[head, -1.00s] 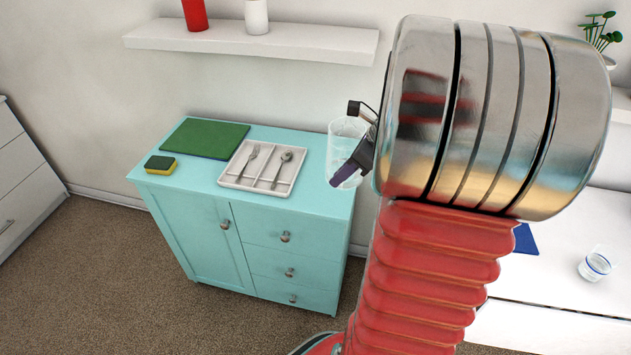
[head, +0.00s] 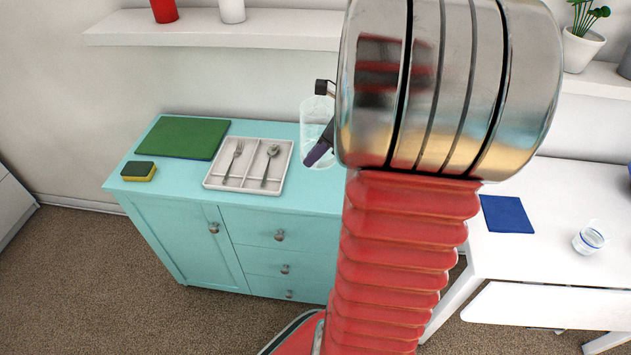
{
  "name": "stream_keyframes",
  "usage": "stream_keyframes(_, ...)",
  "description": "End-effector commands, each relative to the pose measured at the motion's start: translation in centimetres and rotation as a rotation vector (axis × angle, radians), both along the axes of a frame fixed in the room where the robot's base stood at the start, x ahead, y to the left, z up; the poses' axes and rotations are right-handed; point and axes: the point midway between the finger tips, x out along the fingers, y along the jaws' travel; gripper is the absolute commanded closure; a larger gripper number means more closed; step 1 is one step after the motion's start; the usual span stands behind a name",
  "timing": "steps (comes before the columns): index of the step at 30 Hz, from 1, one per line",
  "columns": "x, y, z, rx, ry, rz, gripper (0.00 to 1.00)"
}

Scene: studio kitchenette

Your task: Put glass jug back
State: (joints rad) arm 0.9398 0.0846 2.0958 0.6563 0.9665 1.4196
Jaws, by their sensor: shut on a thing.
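The clear glass jug (head: 313,115) is at the right part of the turquoise cabinet top (head: 190,180), partly hidden behind my gripper and arm. My gripper (head: 322,122) is shut on the jug, with one dark finger above and one in front of its side. The jug looks upright. I cannot tell whether its base touches the cabinet top or hangs just above it.
On the cabinet are a green board (head: 184,137), a yellow and dark sponge (head: 139,171) and a white cutlery tray (head: 216,180) left of the jug. A wall shelf (head: 280,32) hangs above. At right, a white table (head: 530,255) holds a blue mat (head: 507,214) and a glass (head: 589,239).

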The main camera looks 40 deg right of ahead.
Motion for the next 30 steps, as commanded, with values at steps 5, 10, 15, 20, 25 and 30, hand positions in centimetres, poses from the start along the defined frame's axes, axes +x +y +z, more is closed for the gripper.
stream_keyframes(5, 0.1, 0.0, -1.8, 0.002, 0.0, 0.0, 1.0)
stream_keyframes(10, 0.1, 0.1, -4.4, 0.002, 0.0, 0.001, 1.0)
stream_keyframes(15, 0.1, 0.0, -5.8, -0.001, -0.001, 0.002, 1.0)
stream_keyframes(20, 0.1, 0.0, -5.9, -0.001, -0.003, 0.002, 1.0)
stream_keyframes(25, 0.2, 0.1, -6.0, -0.001, -0.002, 0.003, 1.0)
stream_keyframes(30, 0.1, 0.1, -7.3, 0.001, 0.0, 0.004, 1.0)
